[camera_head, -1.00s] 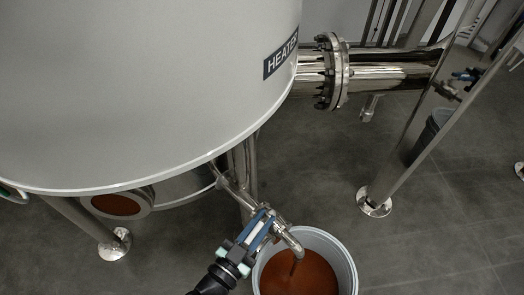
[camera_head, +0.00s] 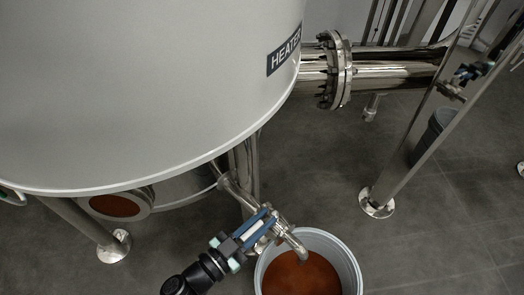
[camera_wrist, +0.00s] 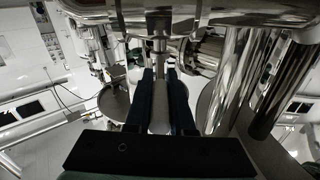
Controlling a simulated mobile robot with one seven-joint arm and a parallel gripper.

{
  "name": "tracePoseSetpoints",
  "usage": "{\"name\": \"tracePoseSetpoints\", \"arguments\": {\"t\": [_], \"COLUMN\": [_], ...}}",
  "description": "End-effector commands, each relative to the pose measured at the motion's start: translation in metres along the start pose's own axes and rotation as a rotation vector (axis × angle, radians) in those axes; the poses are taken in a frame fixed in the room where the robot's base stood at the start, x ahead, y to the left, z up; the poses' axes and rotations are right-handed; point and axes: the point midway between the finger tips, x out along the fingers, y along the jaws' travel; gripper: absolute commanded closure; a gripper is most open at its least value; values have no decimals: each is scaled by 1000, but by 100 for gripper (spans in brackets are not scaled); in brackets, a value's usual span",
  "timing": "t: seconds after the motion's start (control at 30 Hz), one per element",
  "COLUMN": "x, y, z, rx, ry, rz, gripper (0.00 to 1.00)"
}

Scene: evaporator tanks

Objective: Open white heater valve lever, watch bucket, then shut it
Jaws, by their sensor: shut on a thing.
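The white valve lever (camera_head: 257,228) lies between the blue fingers of my gripper (camera_head: 267,220), under the heater tank (camera_head: 150,90). In the wrist view the pale lever (camera_wrist: 160,112) runs lengthwise between the two fingers of my gripper (camera_wrist: 160,78), which is shut on it. The valve's bent metal spout (camera_head: 297,240) points down over the bucket (camera_head: 352,262). The grey bucket stands on the floor and holds red-brown liquid (camera_head: 300,275). No stream shows below the spout now. The bucket's lower part is cut off by the picture edge.
A flanged steel pipe (camera_head: 385,70) leaves the tank to the right. Metal legs (camera_head: 90,232) with round feet stand left and right. Another dark grey bucket (camera_head: 432,135) stands behind the right leg. The floor between is clear.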

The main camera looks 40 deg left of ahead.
Motion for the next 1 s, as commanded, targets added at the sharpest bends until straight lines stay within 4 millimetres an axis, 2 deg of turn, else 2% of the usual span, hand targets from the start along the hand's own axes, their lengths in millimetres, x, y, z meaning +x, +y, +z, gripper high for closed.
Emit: {"name": "tracePoseSetpoints", "arguments": {"t": [0.03,0.17,0.2,0.57,0.67,1.0], "x": [0,0,0,-6,-20,-94], "y": [-1,-1,-1,-1,-2,-1], "z": [1,0,0,-1,-1,-1], "rx": [1,1,1,1,0,0], "ry": [-2,-1,-1,-2,-5,-5], "rz": [-3,-3,-3,-2,-4,-4], "gripper": [75,52,49,49,49,49]}}
